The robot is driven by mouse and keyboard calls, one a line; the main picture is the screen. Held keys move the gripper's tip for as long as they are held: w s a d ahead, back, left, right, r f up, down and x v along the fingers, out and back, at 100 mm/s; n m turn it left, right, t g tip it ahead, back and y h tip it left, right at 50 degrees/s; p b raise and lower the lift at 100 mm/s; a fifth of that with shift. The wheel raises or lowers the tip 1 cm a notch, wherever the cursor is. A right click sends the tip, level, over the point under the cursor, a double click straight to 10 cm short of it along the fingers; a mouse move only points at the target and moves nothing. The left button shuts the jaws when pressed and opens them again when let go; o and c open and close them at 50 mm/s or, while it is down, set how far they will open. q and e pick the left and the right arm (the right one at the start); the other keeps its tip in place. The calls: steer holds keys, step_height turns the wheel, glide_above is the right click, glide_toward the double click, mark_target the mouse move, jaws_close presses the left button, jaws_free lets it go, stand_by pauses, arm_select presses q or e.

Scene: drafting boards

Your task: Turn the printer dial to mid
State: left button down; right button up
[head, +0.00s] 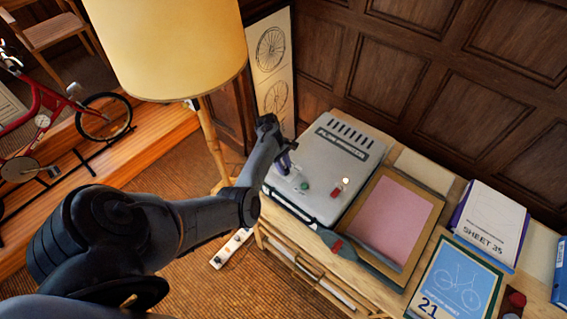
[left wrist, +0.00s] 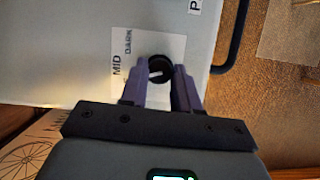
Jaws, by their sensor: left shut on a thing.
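The printer (head: 352,140) is a grey box on the wooden table. Its black dial (left wrist: 159,68) sits on a white label plate (left wrist: 119,87) with the words MID and DARK in the left wrist view. A pale mark on the dial points roughly left in that view, toward the side with MID. My left gripper (left wrist: 159,78) has its two purple fingers shut on the dial, one on each side. In the head view my left gripper (head: 285,162) is over the printer's left part and hides the dial. Any further words on the plate are hidden. My right gripper is not in view.
A green button (head: 303,187) and a red switch (head: 337,189) are on the printer's top. Right of it lie a board with pink paper (head: 396,222), a white pad (head: 490,223) and a blue book (head: 456,284). A lamp (head: 172,45) stands close behind my left arm.

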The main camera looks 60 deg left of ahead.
arm_select(q)
steer(key=shift+w+m+g+p, duration=0.1)
steer(key=shift+m+g+p, duration=0.45)
steer(key=shift+m, duration=1.15)
steer(key=c, duration=0.8)
jaws_free()
steer(key=shift+c, duration=0.2)
steer(key=shift+a, duration=0.1)
steer(key=v, duration=1)
steer(key=shift+w+a+r+b, duration=0.2)
steer(key=shift+r+b, duration=0.1)
steer(key=shift+r, duration=0.05)
